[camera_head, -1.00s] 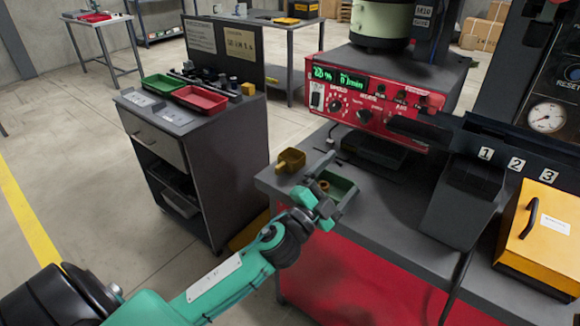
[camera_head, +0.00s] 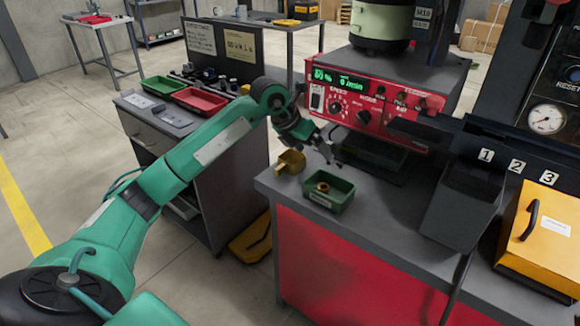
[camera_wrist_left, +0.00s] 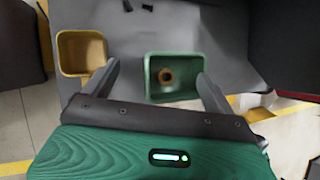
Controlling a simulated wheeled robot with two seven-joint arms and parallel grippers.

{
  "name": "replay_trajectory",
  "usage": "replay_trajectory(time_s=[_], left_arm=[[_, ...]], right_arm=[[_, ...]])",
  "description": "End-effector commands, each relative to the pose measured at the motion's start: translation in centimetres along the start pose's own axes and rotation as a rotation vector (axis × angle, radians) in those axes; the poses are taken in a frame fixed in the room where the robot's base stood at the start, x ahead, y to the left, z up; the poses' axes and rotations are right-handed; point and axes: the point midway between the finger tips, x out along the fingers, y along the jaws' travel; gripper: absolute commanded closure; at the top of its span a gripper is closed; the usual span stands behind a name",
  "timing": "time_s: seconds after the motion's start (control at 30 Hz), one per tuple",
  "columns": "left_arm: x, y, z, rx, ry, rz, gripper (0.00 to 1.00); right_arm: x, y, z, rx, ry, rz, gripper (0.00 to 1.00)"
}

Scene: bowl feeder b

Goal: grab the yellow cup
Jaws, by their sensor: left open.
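The yellow cup (camera_head: 291,161) is a small squarish scoop-like cup standing at the near left corner of the grey bench. In the left wrist view the yellow cup (camera_wrist_left: 82,52) is at the upper left, outside the left finger. My left gripper (camera_head: 331,151) is open and empty above the bench, to the right of the cup and apart from it. In the left wrist view its two spread fingers (camera_wrist_left: 158,70) have the green tray between them, below. My right gripper is in neither view.
A green tray (camera_head: 339,201) with a brass ring (camera_head: 323,187) in it stands right of the cup. The red control panel (camera_head: 375,105) is behind. A dark chute (camera_head: 455,205) and yellow box (camera_head: 545,240) stand to the right. The bench front is clear.

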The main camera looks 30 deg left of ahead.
Motion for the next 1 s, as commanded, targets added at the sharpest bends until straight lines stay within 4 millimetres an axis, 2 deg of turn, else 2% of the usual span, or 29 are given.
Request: replay_trajectory(time_s=[0.03,0.1,0.2,0.3,0.37,0.7,1.0], left_arm=[[-1.4,2.1,0.2,-0.013,0.028,0.08,0.11],[-2.9,4.4,0.1,-0.032,0.067,0.17,0.11],[-4.5,6.5,-0.1,-0.056,0.105,0.254,0.11],[-4.9,7.4,-0.2,-0.069,0.123,0.29,0.11],[-4.4,7.7,-0.4,-0.072,0.128,0.294,0.11],[1.6,9.4,-1.3,-0.071,0.127,0.291,0.11],[3.5,10.1,-1.7,-0.07,0.125,0.291,0.11]], right_arm=[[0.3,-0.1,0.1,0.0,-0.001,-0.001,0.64],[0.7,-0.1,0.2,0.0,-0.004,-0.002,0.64],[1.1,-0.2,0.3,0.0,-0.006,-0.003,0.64],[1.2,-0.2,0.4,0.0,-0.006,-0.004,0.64],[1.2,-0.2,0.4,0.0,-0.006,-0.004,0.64],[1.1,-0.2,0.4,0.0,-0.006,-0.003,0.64],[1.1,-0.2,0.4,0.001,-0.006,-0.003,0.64]])
